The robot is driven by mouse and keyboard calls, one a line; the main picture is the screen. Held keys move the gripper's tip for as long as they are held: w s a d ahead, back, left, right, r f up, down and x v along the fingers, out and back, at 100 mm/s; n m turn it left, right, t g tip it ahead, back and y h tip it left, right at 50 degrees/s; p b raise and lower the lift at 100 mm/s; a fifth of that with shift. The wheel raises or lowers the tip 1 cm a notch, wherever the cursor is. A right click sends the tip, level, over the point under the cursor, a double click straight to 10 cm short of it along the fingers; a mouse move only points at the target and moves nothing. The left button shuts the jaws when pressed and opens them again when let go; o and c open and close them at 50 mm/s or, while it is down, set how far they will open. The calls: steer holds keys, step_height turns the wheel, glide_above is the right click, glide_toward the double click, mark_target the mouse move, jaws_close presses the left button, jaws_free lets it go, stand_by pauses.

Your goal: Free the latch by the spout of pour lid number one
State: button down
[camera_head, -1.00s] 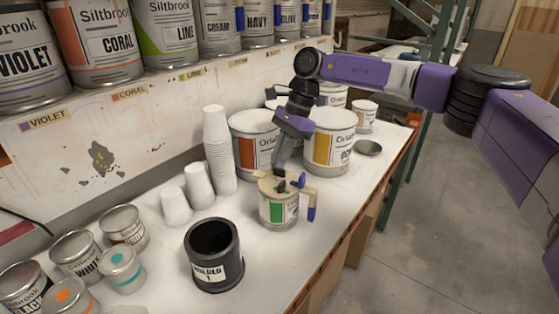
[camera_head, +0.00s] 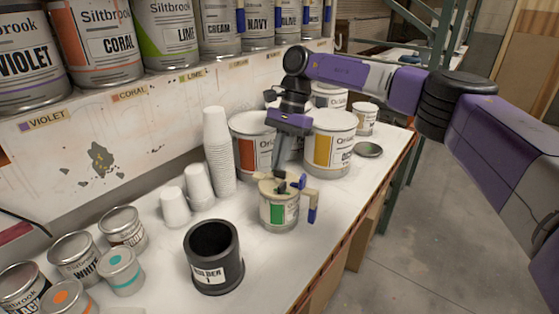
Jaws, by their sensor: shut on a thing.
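A small can (camera_head: 278,214) with a green label patch stands on the white bench, fitted with a cream pour lid (camera_head: 266,187). Blue latch pieces (camera_head: 312,214) and a cream bracket (camera_head: 309,192) stick out at the lid's right side. My gripper (camera_head: 280,186) points down at the top of this lid, its dark fingers shut on a small part there. The fingers hide the gripped part, so I cannot tell its exact shape. No number on the lid is readable.
A black holder (camera_head: 213,259) stands in front of the can. White cup stacks (camera_head: 218,152) are to the left, large cans (camera_head: 329,142) behind. A dark flat disc (camera_head: 368,150) lies at the right. Small paint cans (camera_head: 122,270) crowd the front left.

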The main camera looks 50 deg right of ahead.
stand_by(0.9)
steer(key=c, duration=1.8)
jaws_free()
steer(key=b+v, duration=0.1)
steer(key=v, duration=0.6)
steer(key=shift+d+r, duration=0.15)
steer(key=shift+r, duration=0.2)
